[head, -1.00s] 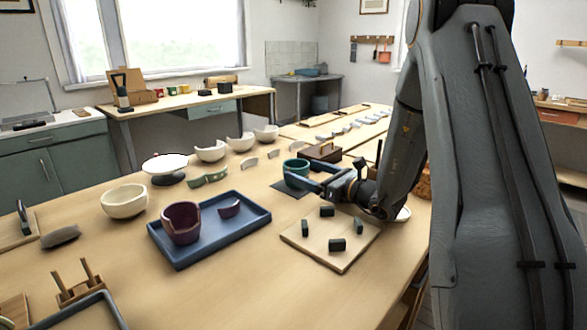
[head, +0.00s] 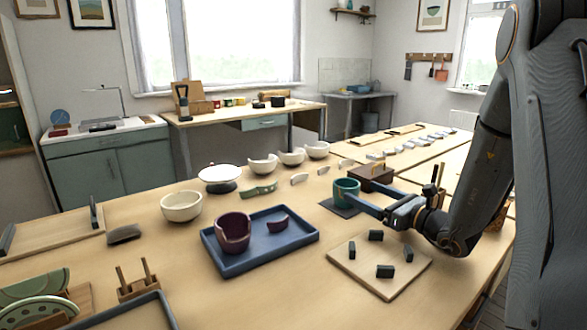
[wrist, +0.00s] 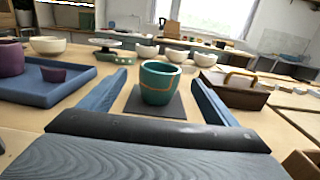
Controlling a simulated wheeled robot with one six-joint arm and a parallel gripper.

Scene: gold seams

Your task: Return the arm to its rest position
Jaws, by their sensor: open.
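My gripper (head: 362,194) is open, low over the table at the right in the head view. In the wrist view its two blue fingers (wrist: 160,76) are spread wide with nothing gripped. A teal cup (wrist: 160,86) with gold seams stands upright on a dark square mat (wrist: 140,104), straight ahead and centred between the fingers' lines. In the head view the cup (head: 344,187) is just beyond the fingertips; I cannot tell the exact gap. My arm runs up and right from the gripper.
A board (head: 350,267) with several dark blocks lies below my gripper. A brown lidded box (wrist: 236,88) stands right of the cup. A blue tray (head: 292,245) with purple bowl pieces (head: 233,235) is to the left. White bowls stand behind.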

